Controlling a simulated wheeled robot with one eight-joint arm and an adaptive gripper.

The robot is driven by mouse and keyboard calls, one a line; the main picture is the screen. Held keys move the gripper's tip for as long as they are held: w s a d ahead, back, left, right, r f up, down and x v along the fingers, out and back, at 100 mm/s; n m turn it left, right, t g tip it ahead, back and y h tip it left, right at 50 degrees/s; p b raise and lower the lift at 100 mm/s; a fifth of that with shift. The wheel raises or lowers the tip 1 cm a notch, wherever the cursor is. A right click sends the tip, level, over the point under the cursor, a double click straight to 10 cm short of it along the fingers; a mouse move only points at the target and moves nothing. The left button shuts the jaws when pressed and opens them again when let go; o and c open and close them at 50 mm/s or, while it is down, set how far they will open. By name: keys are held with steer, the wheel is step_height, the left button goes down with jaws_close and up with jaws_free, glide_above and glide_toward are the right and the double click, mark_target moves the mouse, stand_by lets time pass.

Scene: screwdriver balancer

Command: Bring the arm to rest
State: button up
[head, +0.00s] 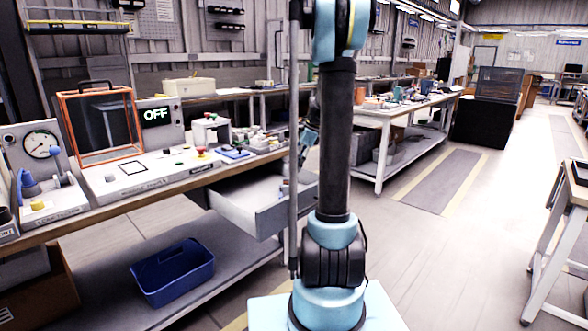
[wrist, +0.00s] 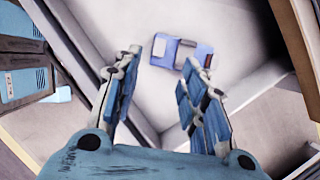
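My arm (head: 338,150) stands upright in the middle of the head view, with its light blue base joint low and its upper joint cut off by the top edge. In the wrist view my gripper (wrist: 160,78) is open, its two padded fingers spread wide with nothing between them. It is above the inside of a pale drawer (wrist: 230,95). A blue and white object (wrist: 197,54) lies in the drawer beyond the fingertips, apart from them. In the head view my gripper is mostly hidden behind my arm, near the open drawer (head: 250,204).
Another bench (head: 388,117) stands behind. The floor at right is open up to a table (head: 553,235).

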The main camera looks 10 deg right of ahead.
steer(key=s+a+r+n+h, duration=0.15)
steer(key=s+n, duration=0.35)
steer(key=s, duration=0.6)
steer(key=s+a+n+h, duration=0.1)
steer(key=s+a+n, duration=0.3)
steer(key=s, duration=0.7)
steer(key=s+d+f+n+h, duration=0.1)
steer(key=s+f+n, duration=0.3)
steer(key=s, duration=0.4)
steer(key=s+d+f+n+t+h, duration=0.1)
steer(key=s+f+n, duration=0.3)
steer(key=s+n, duration=0.3)
steer(key=shift+s+d+f, duration=0.2)
steer(key=shift+s+f, duration=0.15)
steer(key=shift+s, duration=0.05)
steer(key=shift+w+f, duration=0.2)
steer(key=shift+w, duration=0.25)
